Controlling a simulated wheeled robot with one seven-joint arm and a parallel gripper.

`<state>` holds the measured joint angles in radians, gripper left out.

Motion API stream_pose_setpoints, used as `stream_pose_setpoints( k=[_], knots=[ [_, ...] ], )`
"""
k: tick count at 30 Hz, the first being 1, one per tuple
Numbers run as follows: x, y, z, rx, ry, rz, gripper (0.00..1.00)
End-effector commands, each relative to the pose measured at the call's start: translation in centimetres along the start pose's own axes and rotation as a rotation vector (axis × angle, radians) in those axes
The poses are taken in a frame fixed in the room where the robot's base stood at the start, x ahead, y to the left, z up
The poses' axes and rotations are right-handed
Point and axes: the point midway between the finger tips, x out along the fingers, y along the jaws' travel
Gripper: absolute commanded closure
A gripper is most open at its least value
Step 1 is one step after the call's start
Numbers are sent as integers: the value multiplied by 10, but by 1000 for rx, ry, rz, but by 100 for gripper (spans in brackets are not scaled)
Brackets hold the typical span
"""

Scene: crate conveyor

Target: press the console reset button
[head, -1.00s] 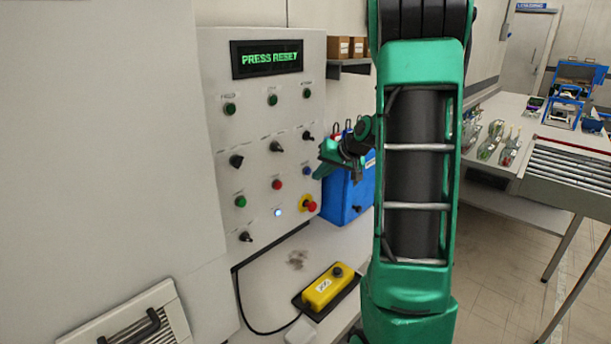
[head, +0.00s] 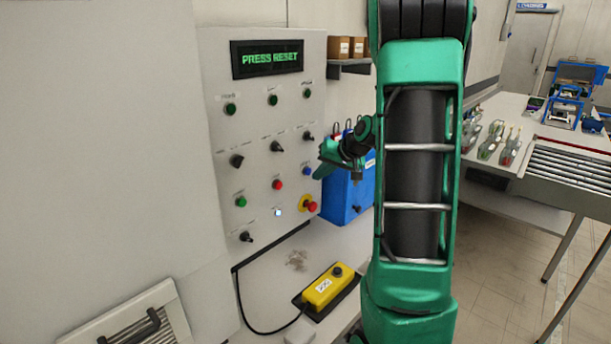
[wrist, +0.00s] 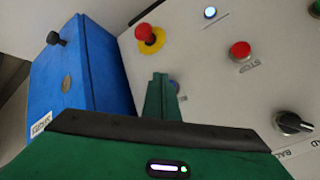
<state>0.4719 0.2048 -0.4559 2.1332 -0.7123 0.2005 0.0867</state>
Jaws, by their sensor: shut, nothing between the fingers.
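The grey console panel (head: 222,160) carries a display (head: 267,59) reading "PRESS RESET". A small blue button (head: 306,171) sits at the panel's right side; in the wrist view it shows partly hidden (wrist: 174,86) behind my finger. A lit white-blue button (head: 278,212) sits lower, and shows again in the wrist view (wrist: 210,12). I cannot read which label says reset. My gripper (head: 320,171) is shut and empty, pointing at the panel close beside the blue button. Its green fingers also show in the wrist view (wrist: 160,97). I cannot tell whether it touches.
A red emergency knob on a yellow base (head: 309,205) is just below the blue button. A red button (head: 277,185) and dark rotary switches are nearby. A blue box (head: 348,195) stands right of the panel. A yellow pendant (head: 323,288) lies on the table.

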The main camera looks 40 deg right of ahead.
Motion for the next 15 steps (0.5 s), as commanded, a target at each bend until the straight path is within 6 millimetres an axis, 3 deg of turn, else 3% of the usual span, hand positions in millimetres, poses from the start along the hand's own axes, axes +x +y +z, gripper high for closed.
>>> stream_pose_setpoints(
  k=[15],
  knots=[
    [4, -4, -4, 0, 0, 0, 100]
  ],
)
